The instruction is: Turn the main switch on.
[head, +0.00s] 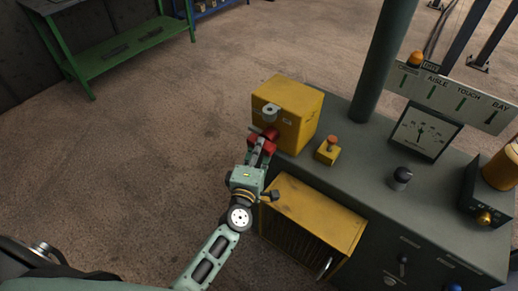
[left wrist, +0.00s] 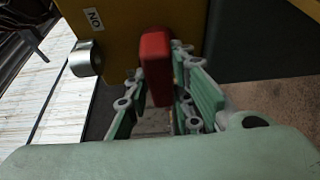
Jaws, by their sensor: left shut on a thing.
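The main switch is a yellow box (head: 296,98) on the near left corner of the grey console top in the head view. A red handle (head: 271,133) stands out from its front face. My left gripper (head: 262,146) is at that face, shut on the red handle. In the left wrist view the red handle (left wrist: 156,62) stands between the green finger links. There the yellow face (left wrist: 123,28) carries a white label (left wrist: 94,19) that reads ON, seen upside down. A grey metal lug (left wrist: 86,58) is beside the handle. My right gripper is not in view.
The grey console (head: 345,165) holds an orange-topped yellow button box (head: 327,152), a black knob (head: 400,178) and a dial gauge (head: 425,131). A yellow vented cabinet (head: 318,212) juts out below my gripper. A green post (head: 385,60) rises behind.

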